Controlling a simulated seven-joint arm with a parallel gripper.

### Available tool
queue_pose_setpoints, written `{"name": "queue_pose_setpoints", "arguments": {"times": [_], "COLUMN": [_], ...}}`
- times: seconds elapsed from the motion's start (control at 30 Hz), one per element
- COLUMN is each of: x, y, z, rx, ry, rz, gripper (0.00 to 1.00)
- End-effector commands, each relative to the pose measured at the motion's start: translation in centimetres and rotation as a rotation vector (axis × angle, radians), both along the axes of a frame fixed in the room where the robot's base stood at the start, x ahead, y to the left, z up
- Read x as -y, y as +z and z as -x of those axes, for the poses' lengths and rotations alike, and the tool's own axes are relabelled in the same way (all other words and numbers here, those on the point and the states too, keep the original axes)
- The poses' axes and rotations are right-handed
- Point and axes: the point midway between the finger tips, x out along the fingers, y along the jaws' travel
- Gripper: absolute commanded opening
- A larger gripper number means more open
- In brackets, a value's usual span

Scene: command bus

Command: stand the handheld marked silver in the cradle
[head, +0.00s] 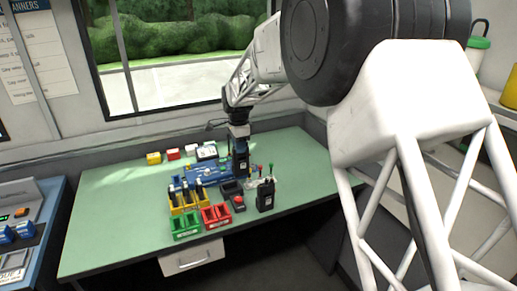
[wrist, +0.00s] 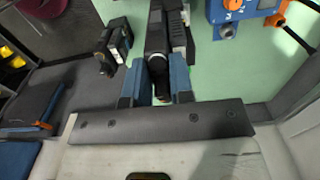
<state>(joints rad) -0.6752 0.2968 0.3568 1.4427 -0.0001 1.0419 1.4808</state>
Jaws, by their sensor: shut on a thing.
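My gripper (head: 239,146) is shut on a black handheld (head: 242,167), which hangs roughly upright above the green table. In the wrist view my blue fingers (wrist: 159,88) close on both sides of the dark handheld (wrist: 157,40). A second black handheld (head: 265,196) stands on the table to the right and nearer the front. It also shows in the wrist view (wrist: 110,46), left of my fingers. A dark holder (head: 229,188), perhaps the cradle, sits just in front of the held handheld. I cannot read a silver mark on either handheld.
A yellow rack (head: 188,208) with dark upright items, a green tray (head: 186,229) and a red tray (head: 216,217) stand at front left. A blue case (head: 203,173) lies behind them. A small red-topped item (head: 239,202) is close by. The table's left side is clear.

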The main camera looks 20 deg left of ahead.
Motion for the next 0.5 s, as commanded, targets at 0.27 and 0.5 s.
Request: {"name": "queue_pose_setpoints", "arguments": {"times": [0.27, 0.5], "x": [-3.3, -3.7], "y": [-0.9, -0.9], "z": [1.7, 1.9], "rx": [-0.001, -0.001], "ry": [0.019, 0.02], "rz": [0.001, 0.001], "gripper": [0.0, 0.0]}}
